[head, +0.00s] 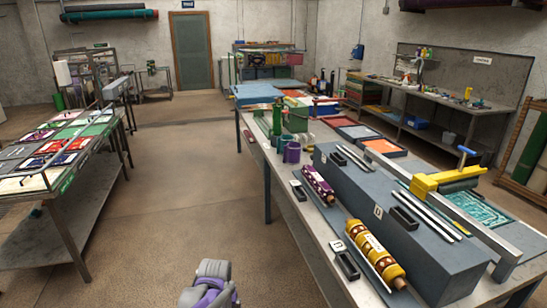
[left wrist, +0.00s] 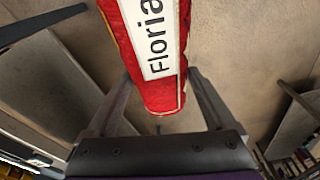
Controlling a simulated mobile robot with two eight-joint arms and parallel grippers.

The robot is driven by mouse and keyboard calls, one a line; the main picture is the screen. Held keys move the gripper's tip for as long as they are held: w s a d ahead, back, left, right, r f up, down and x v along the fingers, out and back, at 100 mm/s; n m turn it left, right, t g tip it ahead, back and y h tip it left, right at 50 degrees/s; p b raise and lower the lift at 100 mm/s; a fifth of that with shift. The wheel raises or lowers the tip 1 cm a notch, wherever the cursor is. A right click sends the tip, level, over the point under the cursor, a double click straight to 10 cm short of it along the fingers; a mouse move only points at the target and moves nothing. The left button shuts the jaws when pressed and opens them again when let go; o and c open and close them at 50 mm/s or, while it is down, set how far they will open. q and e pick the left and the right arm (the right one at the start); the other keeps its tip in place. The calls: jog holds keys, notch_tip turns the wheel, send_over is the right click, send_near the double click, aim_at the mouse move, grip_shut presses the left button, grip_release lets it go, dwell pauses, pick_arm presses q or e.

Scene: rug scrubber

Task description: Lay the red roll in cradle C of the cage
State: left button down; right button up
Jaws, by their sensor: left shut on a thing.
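The red roll (left wrist: 164,92) shows in the left wrist view, with a white label whose visible letters read "Floria". My left gripper (left wrist: 160,76) is shut on it, one finger on each side. The roll's upper end runs out of the picture, and its lower end shows between the fingers. The red roll does not show in the head view, where a grey and purple part of my arm (head: 209,286) shows at the bottom. My right gripper is not in view.
A long grey block (head: 400,224) on the right worktable carries metal bars and black holders. A purple roll (head: 318,185) and a yellow roll (head: 374,252) lie along its near side. A print table (head: 60,220) stands left. The floor aisle (head: 185,180) between is clear.

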pick_arm(q)
jog(key=s+a+f, duration=0.2)
jog(key=s+a, duration=0.1)
jog(key=s, duration=0.1)
jog(key=shift+s+a+f, duration=0.15)
jog(key=shift+s+a, duration=0.1)
jog(key=shift+a, duration=0.05)
